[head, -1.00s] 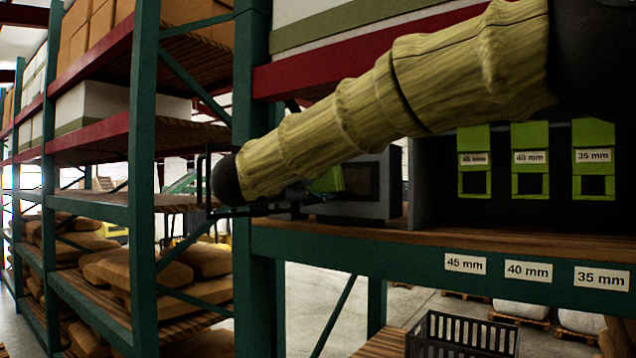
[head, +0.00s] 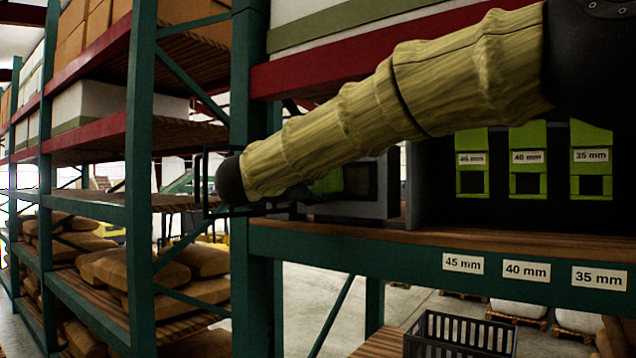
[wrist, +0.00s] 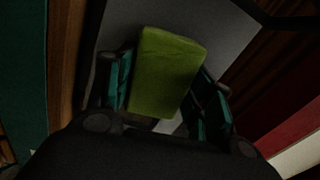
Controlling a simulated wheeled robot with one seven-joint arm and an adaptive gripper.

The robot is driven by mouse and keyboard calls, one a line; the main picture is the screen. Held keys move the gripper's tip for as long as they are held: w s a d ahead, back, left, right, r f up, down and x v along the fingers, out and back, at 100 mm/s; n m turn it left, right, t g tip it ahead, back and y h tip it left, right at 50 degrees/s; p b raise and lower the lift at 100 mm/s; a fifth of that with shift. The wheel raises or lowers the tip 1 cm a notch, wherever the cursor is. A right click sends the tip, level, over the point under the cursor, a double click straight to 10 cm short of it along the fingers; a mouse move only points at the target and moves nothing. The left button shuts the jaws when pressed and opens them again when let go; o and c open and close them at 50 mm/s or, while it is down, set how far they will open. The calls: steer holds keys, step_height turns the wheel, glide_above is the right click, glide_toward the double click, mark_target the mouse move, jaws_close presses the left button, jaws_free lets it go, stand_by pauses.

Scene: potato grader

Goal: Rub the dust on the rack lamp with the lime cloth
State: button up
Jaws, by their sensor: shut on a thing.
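The lime cloth (wrist: 165,72) is a folded green pad between the teal-lined fingers of my gripper (wrist: 168,90) in the wrist view. My gripper is shut on it. A small part of the cloth (head: 328,182) shows below my arm in the head view, in front of a grey box; the gripper itself is mostly hidden there. Beyond the cloth in the wrist view lies a plain grey surface. I cannot make out the rack lamp or its dust for certain, nor whether the cloth touches anything.
The grey box (head: 378,205) with a dark window stands on the wooden shelf (head: 440,237). Green holders (head: 528,165) labelled by size hang at right. A green rack post (head: 254,260) stands left of the box. A black crate (head: 462,335) sits below.

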mark_target(332, 181)
steer(key=shift+w+d, duration=0.3)
steer(key=shift+w, duration=0.05)
stand_by(0.3)
steer(key=shift+d, duration=0.1)
steer(key=shift+s+d+f+b, duration=0.1)
steer(key=shift+s+d+b, duration=0.1)
steer(key=shift+b, duration=0.15)
steer(key=shift+s+d+b, duration=0.75)
steer(key=shift+s+d, duration=0.15)
steer(key=shift+d, duration=0.25)
steer(key=shift+s+d+b, duration=0.4)
steer(key=shift+d+b, duration=0.15)
steer(key=shift+d, duration=0.1)
steer(key=shift+s+d+b, duration=0.4)
steer(key=shift+s+d, duration=0.15)
steer(key=shift+d, duration=0.3)
steer(key=shift+s, duration=0.1)
steer(key=shift+s+d+b, duration=0.5)
steer(key=shift+d, duration=0.2)
steer(key=shift+s+d+b, duration=0.45)
steer(key=shift+d, duration=0.25)
